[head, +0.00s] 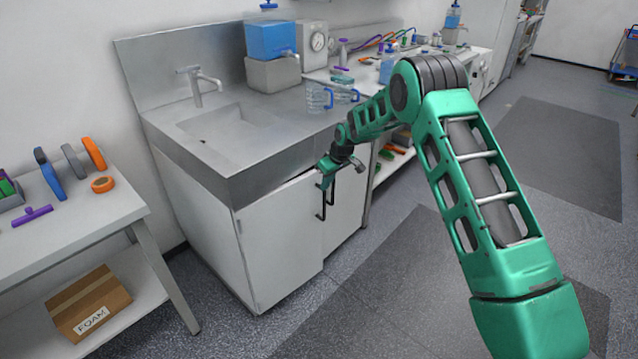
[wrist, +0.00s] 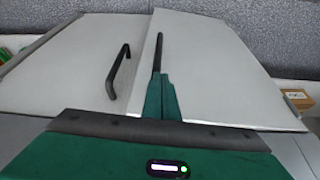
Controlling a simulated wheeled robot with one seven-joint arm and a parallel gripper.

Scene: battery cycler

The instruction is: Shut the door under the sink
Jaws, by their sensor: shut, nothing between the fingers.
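The sink cabinet (head: 190,205) has two white doors. The left door (head: 283,240) and right door (head: 345,208) meet at a seam, with a black handle on each side of it. My gripper (head: 326,178) is shut and empty, close to the doors' upper part near the seam.
The sink (head: 222,125) is set in the steel counter above. A table (head: 90,230) with tape rolls stands at the left, with a FOAM box (head: 90,303) on its lower shelf. A workbench (head: 440,62) runs to the right. Floor mats lie in front; the floor there is clear.

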